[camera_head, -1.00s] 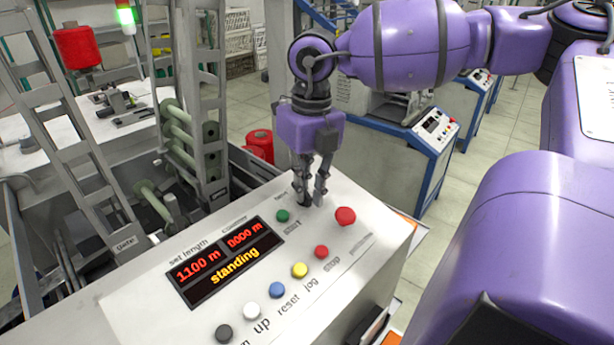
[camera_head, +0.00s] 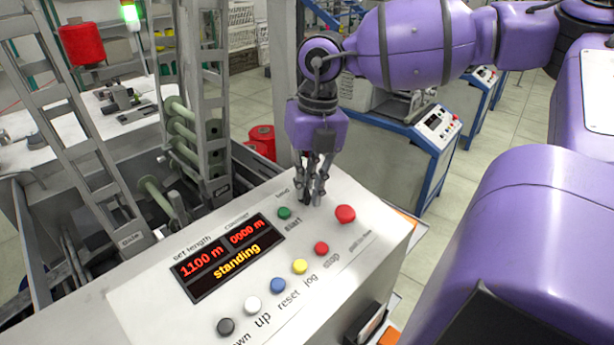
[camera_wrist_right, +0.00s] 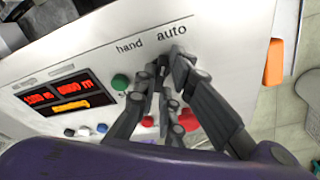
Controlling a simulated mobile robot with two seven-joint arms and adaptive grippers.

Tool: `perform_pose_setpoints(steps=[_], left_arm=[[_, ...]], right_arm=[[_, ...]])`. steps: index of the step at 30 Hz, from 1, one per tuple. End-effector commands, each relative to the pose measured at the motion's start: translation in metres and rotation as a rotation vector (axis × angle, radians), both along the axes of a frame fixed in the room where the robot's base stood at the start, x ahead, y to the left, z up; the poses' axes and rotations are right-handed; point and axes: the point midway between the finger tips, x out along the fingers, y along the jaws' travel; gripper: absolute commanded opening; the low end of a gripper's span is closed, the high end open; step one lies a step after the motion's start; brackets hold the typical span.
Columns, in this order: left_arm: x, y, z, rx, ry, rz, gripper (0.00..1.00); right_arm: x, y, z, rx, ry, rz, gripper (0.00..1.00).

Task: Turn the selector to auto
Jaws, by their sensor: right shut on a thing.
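The white control panel (camera_head: 330,250) carries the selector's "hand" and "auto" labels, readable in the wrist view near the word auto (camera_wrist_right: 172,32). My right gripper (camera_head: 312,200) points down at the panel's far edge, behind the green button (camera_head: 284,213) and left of the large red button (camera_head: 345,213). Its fingers are shut on the selector, whose knob is mostly hidden between them; I cannot tell which label it points to. In the wrist view the fingertips (camera_wrist_right: 167,75) are just below the labels. My left gripper is out of view.
The display (camera_head: 228,257) reads 1100 m, 0000 m and "standing". A row of buttons, including yellow (camera_head: 300,266), blue (camera_head: 278,285) and red (camera_head: 321,248), runs along the panel in front of the gripper. A metal ladder-like frame (camera_head: 95,170) stands at left.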

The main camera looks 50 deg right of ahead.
Motion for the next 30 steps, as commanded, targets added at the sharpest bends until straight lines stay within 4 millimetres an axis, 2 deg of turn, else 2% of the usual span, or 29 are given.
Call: perform_pose_setpoints(steps=[1, 5, 14, 20, 24, 30], left_arm=[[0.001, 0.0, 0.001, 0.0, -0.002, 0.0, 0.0], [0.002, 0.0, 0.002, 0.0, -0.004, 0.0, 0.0], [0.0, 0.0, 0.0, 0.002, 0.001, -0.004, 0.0], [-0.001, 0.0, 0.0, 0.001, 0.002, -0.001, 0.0], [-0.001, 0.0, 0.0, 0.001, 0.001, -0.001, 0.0], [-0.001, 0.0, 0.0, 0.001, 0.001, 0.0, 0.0]], right_arm=[[0.0, 0.0, 0.0, 0.0, 0.0, -0.002, 0.11], [0.0, 0.0, 0.0, 0.0, 0.0, -0.001, 0.28], [0.0, 0.0, 0.0, 0.0, 0.0, 0.0, 0.28], [-0.001, -0.002, 0.01, -0.006, 0.002, 0.0, 0.28], [-0.001, -0.004, 0.025, -0.008, -0.001, -0.002, 0.28], [-0.003, -0.007, 0.073, -0.003, -0.006, -0.003, 0.28]])
